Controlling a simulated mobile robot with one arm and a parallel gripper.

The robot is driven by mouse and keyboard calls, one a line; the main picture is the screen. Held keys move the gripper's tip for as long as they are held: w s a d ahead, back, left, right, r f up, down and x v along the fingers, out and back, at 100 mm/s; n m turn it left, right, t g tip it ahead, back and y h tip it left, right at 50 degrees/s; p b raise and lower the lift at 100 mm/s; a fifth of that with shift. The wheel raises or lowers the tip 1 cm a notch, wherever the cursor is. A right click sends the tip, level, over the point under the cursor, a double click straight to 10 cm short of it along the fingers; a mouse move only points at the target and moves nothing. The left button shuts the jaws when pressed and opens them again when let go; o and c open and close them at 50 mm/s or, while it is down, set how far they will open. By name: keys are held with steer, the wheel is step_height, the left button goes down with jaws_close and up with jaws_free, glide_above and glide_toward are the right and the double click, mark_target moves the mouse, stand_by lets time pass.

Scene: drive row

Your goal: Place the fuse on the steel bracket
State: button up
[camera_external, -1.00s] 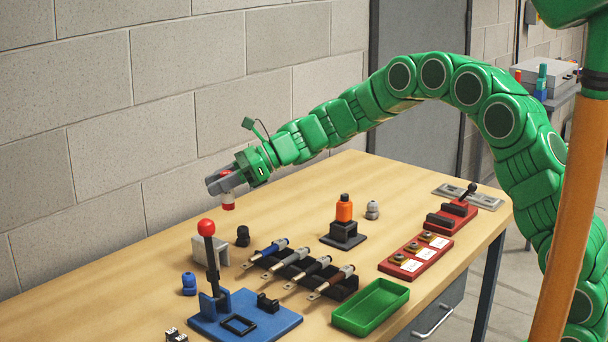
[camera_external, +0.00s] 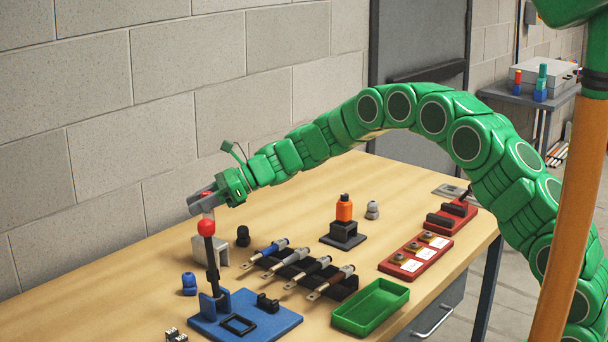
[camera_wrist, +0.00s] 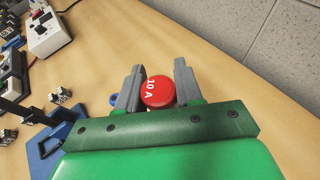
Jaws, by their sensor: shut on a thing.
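The fuse has a red cap marked "10 A" in the wrist view (camera_wrist: 158,91), where it sits between my two grey fingers. In the external view my gripper (camera_external: 203,201) is shut on the fuse (camera_external: 208,213), whose pale lower part shows below the fingers. The fuse is held upright in the air, clear of the table. The steel bracket (camera_external: 223,249) is a grey, channel-shaped piece on the table at the left, partly hidden by the black lever. The fuse appears above it in the picture; I cannot tell whether it is directly over it. I cannot make out the bracket in the wrist view.
A lever with a red ball (camera_external: 206,227) stands on a blue base (camera_external: 262,325) in front of the bracket. A black knob piece (camera_external: 243,236) and a blue one (camera_external: 189,284) stand beside it. A rack of handled tools (camera_external: 335,287) and a green tray (camera_external: 369,308) lie to the right.

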steer(key=shift+w+a+f, duration=0.1)
steer(key=shift+a+f, duration=0.05)
steer(key=shift+f, duration=1.45)
steer(key=shift+f, duration=0.15)
steer(key=o, duration=1.1)
steer(key=v, duration=1.2)
